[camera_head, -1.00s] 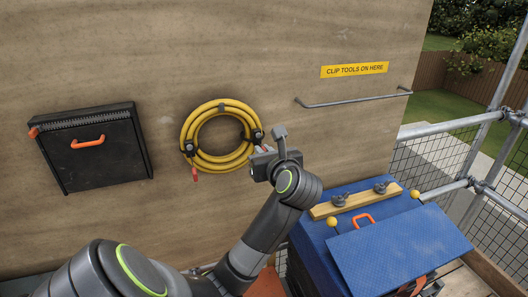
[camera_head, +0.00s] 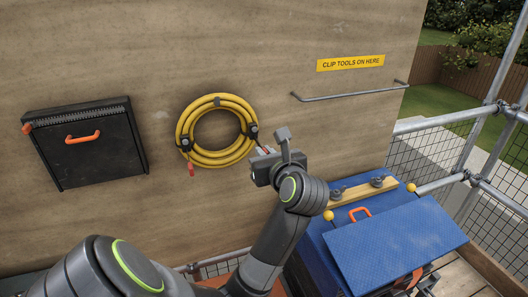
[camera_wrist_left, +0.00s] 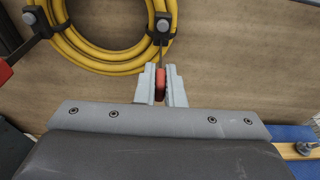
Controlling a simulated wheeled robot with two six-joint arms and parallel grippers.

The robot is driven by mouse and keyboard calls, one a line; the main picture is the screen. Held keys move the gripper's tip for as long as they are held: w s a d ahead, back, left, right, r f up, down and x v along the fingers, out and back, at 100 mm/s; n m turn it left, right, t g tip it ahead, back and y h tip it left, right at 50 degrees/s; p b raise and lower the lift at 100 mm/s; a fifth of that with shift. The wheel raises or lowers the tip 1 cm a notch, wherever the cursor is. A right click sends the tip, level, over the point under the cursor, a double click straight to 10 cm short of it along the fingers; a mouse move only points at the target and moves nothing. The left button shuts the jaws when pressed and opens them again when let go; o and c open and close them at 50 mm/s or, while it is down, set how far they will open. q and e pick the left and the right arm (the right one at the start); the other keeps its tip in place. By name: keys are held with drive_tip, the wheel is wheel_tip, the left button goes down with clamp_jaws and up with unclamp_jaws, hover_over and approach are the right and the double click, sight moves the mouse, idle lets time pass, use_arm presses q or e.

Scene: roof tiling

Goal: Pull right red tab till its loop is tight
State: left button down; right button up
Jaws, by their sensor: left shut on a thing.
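A yellow hose coil (camera_head: 185,128) hangs on the wooden wall, held by a black strap loop at its left and right sides. The right loop (camera_head: 252,131) has a thin dark strap running down to my left gripper (camera_head: 258,152). In the left wrist view, my left gripper (camera_wrist_left: 160,88) is shut on the right red tab (camera_wrist_left: 160,80), just below the right loop (camera_wrist_left: 162,24). The left red tab (camera_head: 191,169) hangs free below the left loop (camera_head: 186,145). I cannot tell how tight the right loop is. My right gripper is not in view.
A black box with an orange handle (camera_head: 83,138) is on the wall at left. A grey rail (camera_head: 350,93) under a yellow sign (camera_head: 350,62) is at right. A blue chest (camera_head: 395,240) stands below right.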

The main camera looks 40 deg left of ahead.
use_arm(q)
drive_tip(key=c, duration=1)
unclamp_jaws()
drive_tip(key=shift+o, duration=0.2)
drive_tip(key=shift+d, duration=0.15)
drive_tip(key=shift+f+b+v, duration=0.2)
drive_tip(key=shift+b+v, duration=0.2)
drive_tip(key=shift+v, duration=0.55)
drive_tip(key=shift+f+b+v, duration=0.2)
drive_tip(key=shift+b+v, duration=0.15)
drive_tip(key=shift+v, duration=0.65)
drive_tip(key=shift+f+b+v, duration=0.15)
drive_tip(key=shift+b+v, duration=0.25)
drive_tip(key=shift+v, duration=0.55)
drive_tip(key=shift+s, duration=0.1)
